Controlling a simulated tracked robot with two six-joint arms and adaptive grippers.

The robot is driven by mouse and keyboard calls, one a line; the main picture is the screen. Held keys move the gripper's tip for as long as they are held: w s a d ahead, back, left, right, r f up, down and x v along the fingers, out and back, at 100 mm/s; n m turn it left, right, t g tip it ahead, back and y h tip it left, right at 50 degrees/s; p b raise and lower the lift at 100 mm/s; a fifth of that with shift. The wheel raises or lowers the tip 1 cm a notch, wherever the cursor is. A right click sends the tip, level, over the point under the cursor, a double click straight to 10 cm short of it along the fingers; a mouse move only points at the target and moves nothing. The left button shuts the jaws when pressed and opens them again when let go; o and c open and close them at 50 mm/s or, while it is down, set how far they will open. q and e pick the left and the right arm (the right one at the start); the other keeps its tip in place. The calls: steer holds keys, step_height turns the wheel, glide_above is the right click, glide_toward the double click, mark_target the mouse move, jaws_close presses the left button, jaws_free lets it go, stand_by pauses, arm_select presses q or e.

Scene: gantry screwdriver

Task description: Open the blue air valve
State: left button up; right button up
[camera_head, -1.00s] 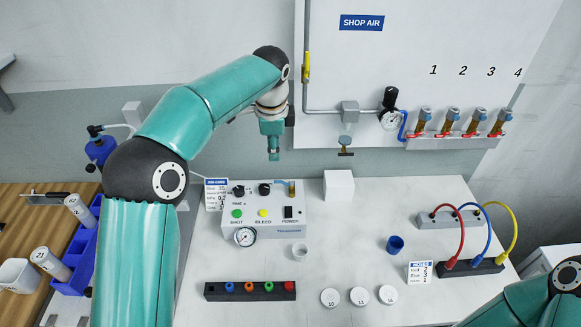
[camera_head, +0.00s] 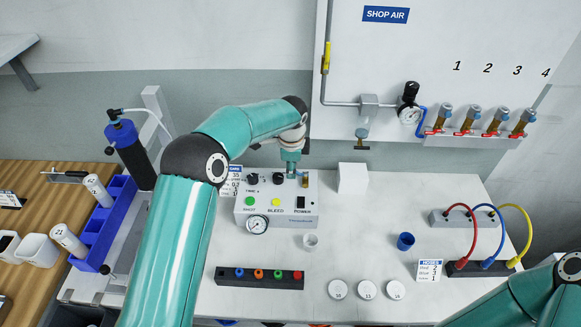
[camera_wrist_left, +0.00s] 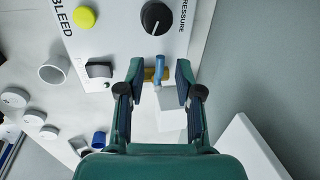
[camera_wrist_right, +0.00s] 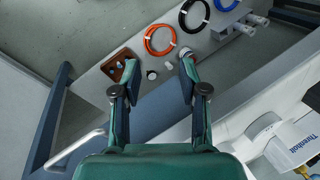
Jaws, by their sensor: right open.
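The blue air valve shows in the left wrist view as a small blue lever (camera_wrist_left: 159,68) on a brass fitting (camera_wrist_left: 150,75). It sits at the edge of the white control box (camera_wrist_left: 115,30), beside the black pressure knob. My left gripper (camera_wrist_left: 159,72) is open, with the lever between its fingers and a gap on both sides. In the head view my left gripper (camera_head: 291,172) points down at the back right of the control box (camera_head: 262,212); it hides the lever, and some brass (camera_head: 305,180) shows beside it. My right gripper (camera_wrist_right: 157,75) is open and empty.
A white block (camera_head: 352,178) stands right of the control box. A wall panel carries pipes, a regulator (camera_head: 410,108) and several red-handled valves (camera_head: 468,121). A dark rack with coloured plugs (camera_head: 259,278) lies in front. The table's middle right holds a blue cup (camera_head: 405,241).

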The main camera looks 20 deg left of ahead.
arm_select(q)
steer(key=shift+w+f, duration=0.15)
steer(key=shift+f, duration=0.75)
steer(key=shift+c, duration=0.2)
jaws_close()
steer(key=shift+a, duration=0.15)
